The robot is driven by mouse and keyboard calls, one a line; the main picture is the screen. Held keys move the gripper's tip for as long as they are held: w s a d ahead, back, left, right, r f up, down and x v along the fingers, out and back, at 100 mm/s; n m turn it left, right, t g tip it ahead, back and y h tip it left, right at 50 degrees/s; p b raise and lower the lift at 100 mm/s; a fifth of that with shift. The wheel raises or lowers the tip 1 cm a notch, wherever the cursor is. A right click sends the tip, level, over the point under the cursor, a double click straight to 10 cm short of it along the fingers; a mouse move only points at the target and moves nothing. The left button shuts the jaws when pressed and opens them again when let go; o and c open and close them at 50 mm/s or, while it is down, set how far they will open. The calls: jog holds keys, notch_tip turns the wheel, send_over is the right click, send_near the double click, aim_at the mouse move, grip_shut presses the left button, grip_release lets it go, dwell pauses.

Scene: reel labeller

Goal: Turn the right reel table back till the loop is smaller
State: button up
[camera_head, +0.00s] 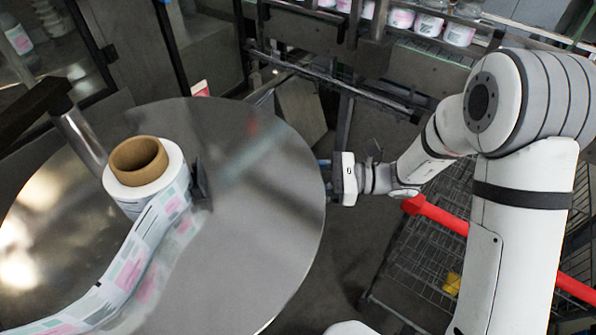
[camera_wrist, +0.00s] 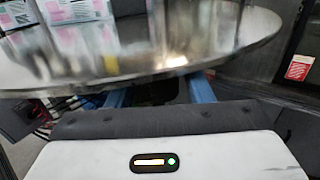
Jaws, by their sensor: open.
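The reel table (camera_head: 265,215) is a large round shiny metal disc, filling the left half of the head view. A label reel (camera_head: 174,164) with a brown cardboard core (camera_head: 138,160) stands on it, left of its middle. The printed label web (camera_head: 135,262) leaves the reel and runs to the lower left edge; a loop farther on is out of view. My gripper (camera_head: 326,168) is open at the disc's right rim. In the wrist view, the disc (camera_wrist: 150,62) hides the tips of its blue fingers (camera_wrist: 158,92); I cannot tell whether they touch the rim.
A dark block (camera_head: 201,183) stands on the disc beside the reel. Labelled tubs (camera_head: 429,24) line a conveyor at the back. A wire cart (camera_head: 425,262) with a red bar (camera_head: 437,214) stands at the right. Dark floor shows between disc and cart.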

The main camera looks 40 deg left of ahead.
jog(key=b+v, duration=0.2)
jog(key=v, duration=0.5)
jog(key=shift+w+d, duration=0.2)
jog(key=shift+d, duration=0.05)
jog(key=s+d+r+n+t+h, duration=0.2)
jog(key=d+n+t+h, duration=0.1)
jog(key=d, duration=0.8)
jog(key=s+d+r+n+t+h, duration=0.2)
jog(key=d+n+t+h, duration=0.2)
jog(key=d+h, duration=0.3)
jog(key=s+d+r+n+t+h, duration=0.2)
jog(key=d+n+t+h, duration=0.2)
jog(key=d, duration=1.2)
jog(key=shift+d+r+t+h, duration=0.15)
jog(key=shift+r+t+h, duration=0.25)
jog(key=shift+t, duration=0.6)
jog(key=shift+f, duration=0.1)
jog(key=shift+c, duration=0.6)
